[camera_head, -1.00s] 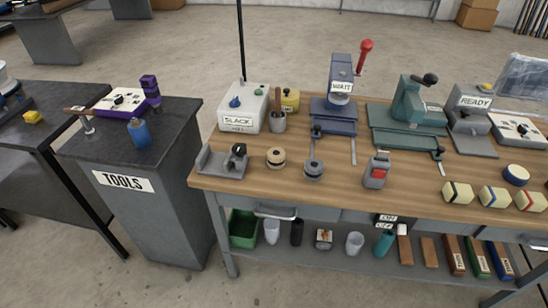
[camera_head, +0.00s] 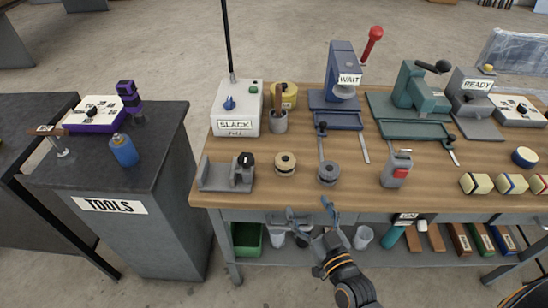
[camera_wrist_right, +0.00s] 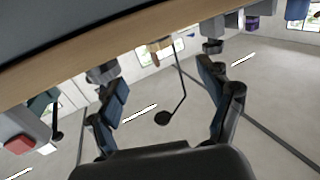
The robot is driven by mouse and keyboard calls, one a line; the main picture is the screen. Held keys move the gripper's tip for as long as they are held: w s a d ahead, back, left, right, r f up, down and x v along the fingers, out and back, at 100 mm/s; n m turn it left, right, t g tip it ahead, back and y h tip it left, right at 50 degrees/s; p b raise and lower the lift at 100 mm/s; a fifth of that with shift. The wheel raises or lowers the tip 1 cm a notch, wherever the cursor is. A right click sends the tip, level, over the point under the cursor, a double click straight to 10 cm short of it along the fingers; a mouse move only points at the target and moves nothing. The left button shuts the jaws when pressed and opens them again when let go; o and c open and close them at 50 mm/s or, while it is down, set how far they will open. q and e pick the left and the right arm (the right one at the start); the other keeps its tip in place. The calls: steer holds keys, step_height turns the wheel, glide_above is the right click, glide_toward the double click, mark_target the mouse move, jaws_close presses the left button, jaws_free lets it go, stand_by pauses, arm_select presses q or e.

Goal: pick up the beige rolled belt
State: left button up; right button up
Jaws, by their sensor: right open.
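The beige rolled belt (camera_head: 285,163) stands on the wooden bench top near its front edge, between a grey bracket on its left and a grey roll (camera_head: 328,173) on its right. My right gripper (camera_head: 316,220) is open and empty in front of the bench edge, below and nearer than the two rolls. In the right wrist view its spread fingers (camera_wrist_right: 165,92) have nothing between them. The bench appears upside down there, with the beige belt (camera_wrist_right: 155,50) beyond and between the fingertips, partly unclear. My left gripper is not seen.
The grey bracket with a black knob (camera_head: 228,174) stands close left of the belt. Behind are the SLACK box (camera_head: 235,108) and a cup with a brush (camera_head: 278,122). A red-buttoned device (camera_head: 396,170) is farther right. The bench front edge (camera_head: 255,202) lies near my gripper.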

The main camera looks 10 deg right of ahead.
mark_target(289, 167)
steer(key=w, duration=0.4)
steer(key=shift+r, duration=0.3)
steer(key=w, duration=0.5)
steer(key=shift+w+a+p, duration=0.1)
steer(key=shift+a+p, duration=0.25)
steer(key=shift+a, duration=0.05)
steer(key=w, duration=0.5)
steer(key=shift+w+a+r+p, duration=0.15)
steer(key=shift+w+a+p, duration=0.1)
steer(key=shift+p, duration=0.1)
steer(key=shift+w, duration=0.2)
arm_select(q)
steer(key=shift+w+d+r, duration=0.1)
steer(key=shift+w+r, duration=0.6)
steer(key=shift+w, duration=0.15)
arm_select(e)
steer(key=c, duration=1.3)
